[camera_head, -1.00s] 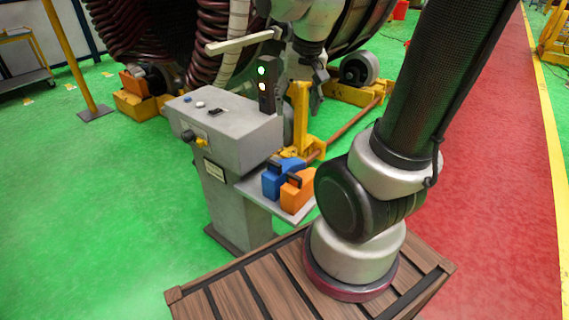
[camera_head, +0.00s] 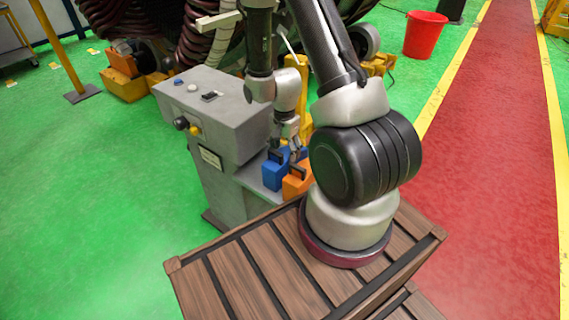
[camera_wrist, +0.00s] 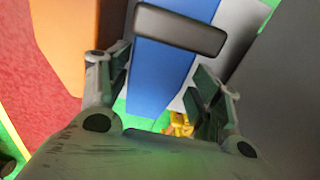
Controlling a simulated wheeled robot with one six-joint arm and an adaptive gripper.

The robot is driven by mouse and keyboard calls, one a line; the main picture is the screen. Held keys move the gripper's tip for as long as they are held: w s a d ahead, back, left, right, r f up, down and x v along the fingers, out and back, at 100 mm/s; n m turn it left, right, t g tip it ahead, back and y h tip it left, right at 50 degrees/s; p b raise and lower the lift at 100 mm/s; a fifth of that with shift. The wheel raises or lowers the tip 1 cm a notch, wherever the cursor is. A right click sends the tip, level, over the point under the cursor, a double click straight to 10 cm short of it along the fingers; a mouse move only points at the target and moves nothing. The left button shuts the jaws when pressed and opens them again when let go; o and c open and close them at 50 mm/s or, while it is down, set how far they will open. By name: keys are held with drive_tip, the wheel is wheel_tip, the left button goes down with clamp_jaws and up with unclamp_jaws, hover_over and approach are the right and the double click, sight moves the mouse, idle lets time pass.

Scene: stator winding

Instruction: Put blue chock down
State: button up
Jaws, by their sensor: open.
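The blue chock (camera_head: 273,177), with a dark handle on top, rests on the grey side shelf of the control console. It sits beside an orange chock (camera_head: 297,187). My gripper (camera_head: 286,150) is lowered right over the blue chock, its fingers pointing down. In the wrist view, the blue chock (camera_wrist: 158,75) and its dark handle (camera_wrist: 180,29) lie between my two spread fingers (camera_wrist: 163,68). The gripper is open, and I cannot tell whether a finger touches the handle. The orange chock (camera_wrist: 67,35) is at the left there. My arm partly hides the chocks in the head view.
The grey console (camera_head: 215,115) with buttons stands directly left of the shelf (camera_head: 248,178). A slatted wooden crate top (camera_head: 235,275) is in front. Yellow supports (camera_head: 130,84) and large dark coils stand behind. A red bucket (camera_head: 425,35) is at the back right. Green floor is free at left.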

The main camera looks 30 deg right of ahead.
sight(285, 152)
wheel_tip(285, 152, down, 5)
drive_tip(key=shift+s+f, duration=0.1)
drive_tip(key=shift+s, duration=0.05)
drive_tip(key=shift+c, duration=0.4)
drive_tip(key=c, duration=1.3)
wheel_tip(285, 152, up, 10)
drive_tip(key=shift+f, duration=0.2)
drive_tip(key=shift+r, duration=0.25)
drive_tip(key=shift+a, duration=0.2)
